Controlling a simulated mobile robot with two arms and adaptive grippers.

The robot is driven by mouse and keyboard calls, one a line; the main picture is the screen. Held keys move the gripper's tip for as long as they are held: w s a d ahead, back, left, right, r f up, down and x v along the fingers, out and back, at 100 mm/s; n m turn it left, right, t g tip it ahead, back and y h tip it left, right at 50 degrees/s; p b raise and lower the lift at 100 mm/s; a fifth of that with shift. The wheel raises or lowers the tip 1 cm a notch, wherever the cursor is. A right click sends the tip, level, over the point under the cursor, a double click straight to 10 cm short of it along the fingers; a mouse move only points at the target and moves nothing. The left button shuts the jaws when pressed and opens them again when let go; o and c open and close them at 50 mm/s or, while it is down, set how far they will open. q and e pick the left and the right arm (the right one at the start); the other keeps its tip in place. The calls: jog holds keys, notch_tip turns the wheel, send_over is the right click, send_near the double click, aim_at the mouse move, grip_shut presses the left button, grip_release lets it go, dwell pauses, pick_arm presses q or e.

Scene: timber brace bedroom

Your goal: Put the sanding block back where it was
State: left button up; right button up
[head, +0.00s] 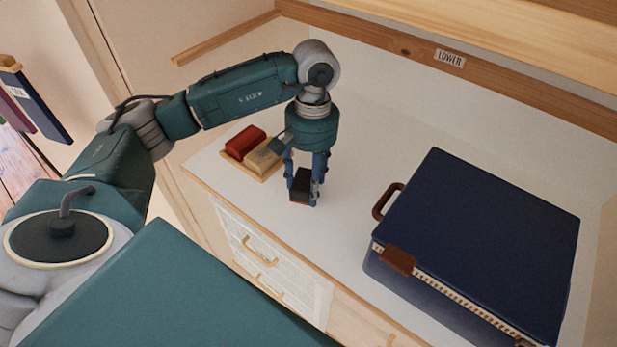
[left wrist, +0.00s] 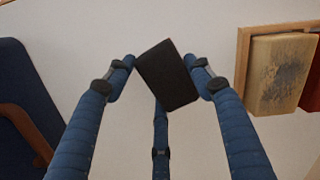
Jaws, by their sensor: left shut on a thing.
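My left gripper (head: 303,198) is shut on a small dark block (head: 301,182), which looks like the sanding block. It hangs upright low over the white counter; I cannot tell whether it touches. In the left wrist view the dark block (left wrist: 167,74) sits tilted between blue fingers. Beside the gripper, to its left, is a wooden tray (head: 241,170) holding a red block (head: 246,141) and a cream block (head: 262,160). The left wrist view also shows the tray (left wrist: 241,62) and the scuffed cream block (left wrist: 282,72).
A dark blue case (head: 480,235) with a brown handle and clasp stands on the right of the counter (head: 350,150). A wooden rail labelled "LOWER" (head: 450,59) runs along the back. Drawers (head: 255,250) are below the front edge. The counter behind the gripper is clear.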

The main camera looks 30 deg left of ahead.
aim_at(310, 178)
pick_arm(q)
jog(key=shift+f, duration=0.2)
jog(key=o, duration=1.3)
jog(key=shift+c, duration=0.2)
jog(key=shift+r, duration=0.1)
jog(key=shift+r, duration=0.2)
jog(key=shift+w+r, duration=0.15)
jog(key=shift+r, duration=0.1)
jog(key=r, duration=0.2)
jog(key=r+b, duration=0.2)
jog(key=r, duration=0.1)
jog(key=shift+w+r, duration=0.3)
jog(key=shift+a+r, duration=0.1)
jog(key=shift+r, duration=0.5)
